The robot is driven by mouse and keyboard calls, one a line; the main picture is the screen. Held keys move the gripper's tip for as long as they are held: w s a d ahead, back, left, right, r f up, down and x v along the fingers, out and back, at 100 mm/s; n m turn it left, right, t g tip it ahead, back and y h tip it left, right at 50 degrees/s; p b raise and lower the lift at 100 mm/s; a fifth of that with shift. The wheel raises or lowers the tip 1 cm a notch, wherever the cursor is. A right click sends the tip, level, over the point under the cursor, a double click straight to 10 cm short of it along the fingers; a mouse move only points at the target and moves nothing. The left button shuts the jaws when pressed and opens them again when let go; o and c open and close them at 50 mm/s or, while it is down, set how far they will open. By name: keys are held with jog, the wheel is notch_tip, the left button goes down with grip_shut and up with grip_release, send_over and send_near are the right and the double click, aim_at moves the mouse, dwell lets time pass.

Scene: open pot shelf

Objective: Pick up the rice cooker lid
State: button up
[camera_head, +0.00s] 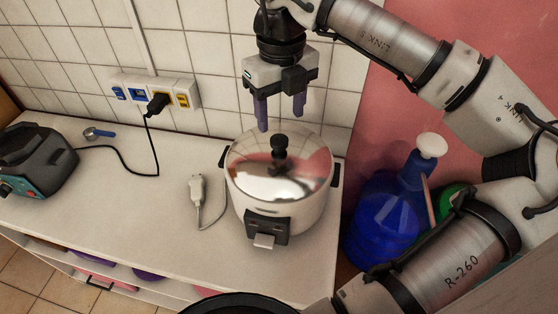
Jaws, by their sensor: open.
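The rice cooker (308,216) stands upright on the white counter, white-bodied with dark side handles and a dark front panel. Its shiny metal lid (250,172) sits on top and has a black knob (279,145) in the middle. My gripper (280,122) points down above the back part of the lid. Its two purplish fingers are apart with nothing between them. In the picture the fingertips are close to the knob and a little above it. I cannot tell the exact gap in depth.
A dark appliance (40,160) stands at the left, its cord running to the wall outlet (155,91). A small blue-handled item (98,133) and a white plug (197,187) lie on the counter (120,225). A blue jug (388,220) stands right of the counter. The counter's left middle is clear.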

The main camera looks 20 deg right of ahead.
aim_at(279, 139)
notch_tip(279, 139, down, 7)
jog(key=shift+w+a+r+b, duration=0.1)
jog(key=shift+w+r+b, duration=0.05)
jog(key=shift+b, duration=1)
jog(key=shift+r, duration=0.15)
grip_shut()
